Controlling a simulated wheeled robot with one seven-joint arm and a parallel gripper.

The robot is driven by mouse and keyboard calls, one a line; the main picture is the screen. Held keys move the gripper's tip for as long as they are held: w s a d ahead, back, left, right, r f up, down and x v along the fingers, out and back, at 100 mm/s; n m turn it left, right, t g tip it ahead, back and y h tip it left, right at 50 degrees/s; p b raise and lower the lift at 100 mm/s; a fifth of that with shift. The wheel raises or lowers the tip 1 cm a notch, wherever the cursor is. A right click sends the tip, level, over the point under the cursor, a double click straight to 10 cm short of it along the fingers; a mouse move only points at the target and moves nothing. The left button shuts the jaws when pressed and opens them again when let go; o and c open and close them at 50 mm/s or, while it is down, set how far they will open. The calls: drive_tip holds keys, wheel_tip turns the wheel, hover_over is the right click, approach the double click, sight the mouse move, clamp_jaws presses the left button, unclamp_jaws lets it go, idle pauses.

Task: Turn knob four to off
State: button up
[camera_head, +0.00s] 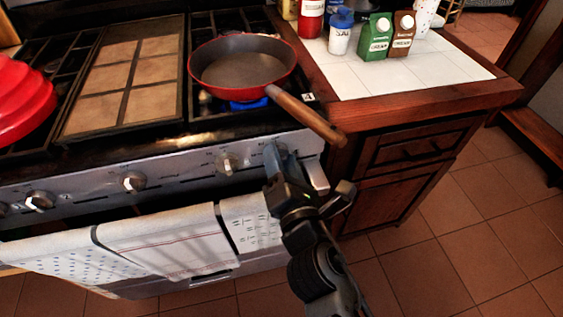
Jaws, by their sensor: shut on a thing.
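My gripper (276,156) is at the right end of the stove's front panel (85,186), shut on the rightmost knob. The fingers hide most of that knob, so its pointer angle cannot be told. Another knob (228,163) sits just left of my gripper, and a further knob (133,181) is more to the left. A small label 4 (306,97) marks the right burner. Blue flame (250,104) shows under the red pan (241,68) on that burner.
The pan's wooden handle (306,114) sticks out over the stove's front right corner, just above my gripper. Towels (168,242) hang on the oven rail below the knobs. A red lidded pot (22,100) stands at left. Cartons (376,38) stand on the right counter.

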drive_tip(key=m+b, duration=0.2)
drive_tip(key=m, duration=0.3)
drive_tip(key=m+b, duration=0.3)
drive_tip(key=m, duration=0.3)
drive_tip(key=f+m+b, duration=0.1)
drive_tip(key=m+b, duration=0.2)
drive_tip(key=m, duration=0.3)
drive_tip(key=shift+r+m, duration=0.1)
drive_tip(key=shift+m, duration=0.3)
idle(0.3)
drive_tip(key=o, duration=1.1)
drive_tip(key=shift+c, duration=0.2)
drive_tip(key=v, duration=0.7)
drive_tip(key=shift+s, duration=0.4)
drive_tip(key=shift+d+r, duration=0.1)
drive_tip(key=shift+d, duration=0.05)
